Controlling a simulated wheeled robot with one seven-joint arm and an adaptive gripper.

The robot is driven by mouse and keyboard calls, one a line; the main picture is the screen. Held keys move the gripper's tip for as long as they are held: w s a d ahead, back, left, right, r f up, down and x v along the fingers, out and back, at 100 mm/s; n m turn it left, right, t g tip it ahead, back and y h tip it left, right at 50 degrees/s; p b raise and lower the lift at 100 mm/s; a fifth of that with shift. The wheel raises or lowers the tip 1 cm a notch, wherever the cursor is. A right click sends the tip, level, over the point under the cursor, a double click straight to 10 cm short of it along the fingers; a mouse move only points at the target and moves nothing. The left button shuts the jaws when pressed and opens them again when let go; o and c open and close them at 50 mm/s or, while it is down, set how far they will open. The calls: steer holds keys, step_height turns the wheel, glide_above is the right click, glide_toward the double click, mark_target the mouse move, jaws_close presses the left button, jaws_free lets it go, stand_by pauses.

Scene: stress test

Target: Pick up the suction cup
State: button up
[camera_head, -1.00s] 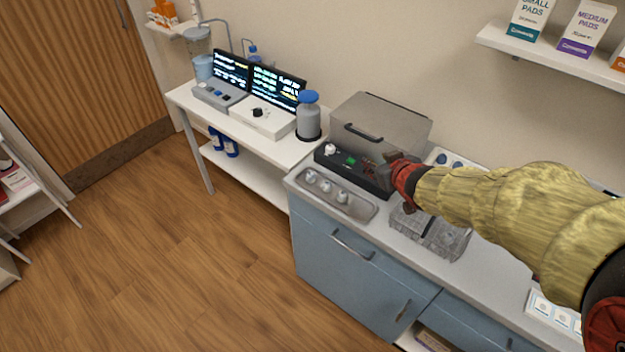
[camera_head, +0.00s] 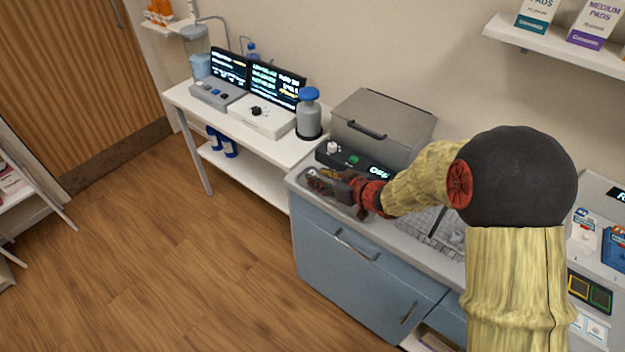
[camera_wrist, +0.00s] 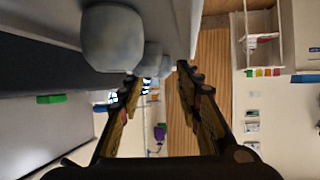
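Small grey rounded pieces, which I take to be suction cups, stand in a row in the wrist view: a large near one (camera_wrist: 113,38) at upper left and smaller ones (camera_wrist: 151,56) beyond it. My gripper (camera_wrist: 157,76) is open. The far pieces show near and partly between its fingertips; I cannot tell whether they touch. The near piece is outside the fingers, to the left. In the head view my gripper (camera_head: 328,182) is low over the shallow grey tray (camera_head: 300,184) at the counter's left end and hides most of the pieces.
A black control box with a green light (camera_head: 352,159) and a grey lidded case (camera_head: 383,128) stand right behind the tray. A grey bottle with a blue cap (camera_head: 309,115) is on the white table at left. A keypad-like panel (camera_head: 432,226) lies to the right.

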steer(key=x, duration=0.2)
steer(key=shift+w+a+f+b, duration=0.1)
steer(key=shift+a+f+b, duration=0.1)
steer(key=shift+f+b, duration=0.15)
steer(key=c, duration=0.6)
steer(key=shift+d+r, duration=0.1)
